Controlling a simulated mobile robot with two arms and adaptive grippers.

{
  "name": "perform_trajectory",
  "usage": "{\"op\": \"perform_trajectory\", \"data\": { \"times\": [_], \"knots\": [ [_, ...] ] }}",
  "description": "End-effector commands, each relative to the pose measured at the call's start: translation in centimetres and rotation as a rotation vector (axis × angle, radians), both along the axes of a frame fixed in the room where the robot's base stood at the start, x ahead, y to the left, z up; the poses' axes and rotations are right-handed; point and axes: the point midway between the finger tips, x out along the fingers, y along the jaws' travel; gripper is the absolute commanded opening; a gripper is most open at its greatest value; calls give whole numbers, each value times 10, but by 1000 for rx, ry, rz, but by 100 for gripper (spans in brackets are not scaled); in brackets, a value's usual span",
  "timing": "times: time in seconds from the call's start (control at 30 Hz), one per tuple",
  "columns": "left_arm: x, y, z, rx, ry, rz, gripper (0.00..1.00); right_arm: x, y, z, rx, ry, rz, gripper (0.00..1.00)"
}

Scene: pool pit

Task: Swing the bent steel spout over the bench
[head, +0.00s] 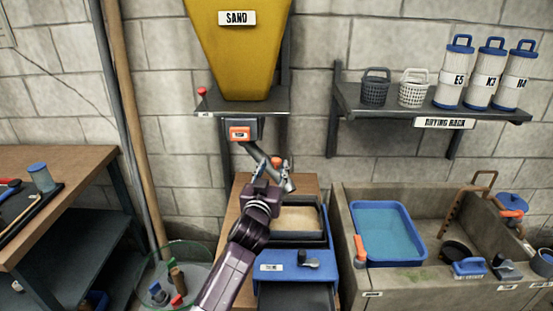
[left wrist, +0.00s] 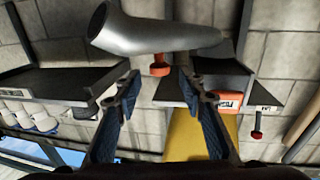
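The bent grey steel spout (head: 255,153) comes down from the sand hopper's outlet and slants to the right above the wooden bench (head: 236,212). In the left wrist view the spout (left wrist: 155,36) crosses the top, its wide end at upper left. A small orange-red knob (left wrist: 160,66) hangs from it; it also shows in the head view (head: 277,162). My left gripper (head: 275,172) is at the spout's lower part. In the wrist view its fingers (left wrist: 159,80) are apart, on either side of the knob, with nothing clamped. My right gripper is out of view.
A yellow sand hopper (head: 238,50) stands on a shelf above. On the bench are a sand tray (head: 285,235) and a blue device (head: 292,262). A stone sink with a blue water basin (head: 388,232) is at right. A clear bin (head: 178,280) stands at lower left.

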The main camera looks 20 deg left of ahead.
Motion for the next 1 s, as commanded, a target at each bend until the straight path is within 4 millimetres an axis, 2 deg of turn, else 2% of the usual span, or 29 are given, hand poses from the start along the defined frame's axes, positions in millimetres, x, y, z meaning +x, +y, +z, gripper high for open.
{"op": "perform_trajectory", "data": {
  "times": [0.13,0.3,0.47,0.7,1.0],
  "knots": [
    [21,2,1,0,1,0,37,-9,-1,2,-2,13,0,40],
    [35,4,0,0,1,0,37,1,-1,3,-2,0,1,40],
    [41,4,0,-1,0,-1,37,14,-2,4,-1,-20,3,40],
    [41,4,0,-1,0,-1,37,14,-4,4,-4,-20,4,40],
    [41,4,0,-1,0,0,5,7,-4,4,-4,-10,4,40]
  ]
}}
